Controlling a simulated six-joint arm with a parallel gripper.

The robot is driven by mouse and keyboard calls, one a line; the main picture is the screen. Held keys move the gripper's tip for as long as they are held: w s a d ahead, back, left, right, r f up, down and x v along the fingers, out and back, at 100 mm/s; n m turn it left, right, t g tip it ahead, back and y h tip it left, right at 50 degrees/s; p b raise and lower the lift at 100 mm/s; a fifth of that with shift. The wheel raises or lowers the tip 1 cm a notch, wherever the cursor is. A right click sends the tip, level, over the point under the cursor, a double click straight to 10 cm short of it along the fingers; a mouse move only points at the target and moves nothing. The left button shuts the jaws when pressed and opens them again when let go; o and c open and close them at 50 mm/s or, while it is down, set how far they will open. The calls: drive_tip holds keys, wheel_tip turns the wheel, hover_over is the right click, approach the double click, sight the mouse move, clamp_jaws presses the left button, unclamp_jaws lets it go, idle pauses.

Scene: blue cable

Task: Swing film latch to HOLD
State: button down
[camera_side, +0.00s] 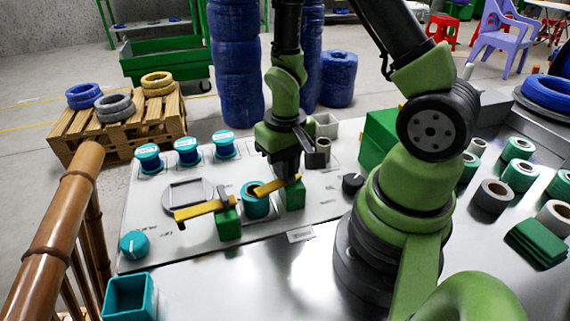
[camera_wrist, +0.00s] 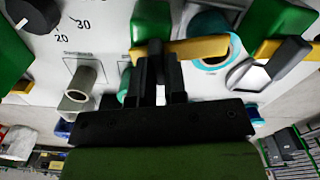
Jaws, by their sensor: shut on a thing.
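The yellow latch bar (camera_side: 268,189) on a green block (camera_side: 295,196) points left across the teal film roll (camera_side: 255,206). A second yellow bar (camera_side: 196,212) on another green block (camera_side: 228,224) points left toward a square frame. My gripper (camera_side: 288,176) reaches down from above and is shut on the first bar, close to its green block. In the wrist view the fingers (camera_wrist: 160,82) meet the yellow bar (camera_wrist: 193,48), with the green block (camera_wrist: 151,20) just beyond. The fingers partly hide the bar. No HOLD marking is readable.
A teal knob (camera_side: 133,245) is at the left and a dark knob (camera_side: 353,183) right of the latches. A grey tube (camera_wrist: 82,80) stands near my gripper. A brown railing (camera_side: 60,215) borders the left.

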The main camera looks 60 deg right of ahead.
drive_tip(key=shift+m, duration=1.6)
drive_tip(key=c, duration=1.2)
unclamp_jaws()
drive_tip(key=shift+o, duration=0.2)
wheel_tip(320, 180, up, 10)
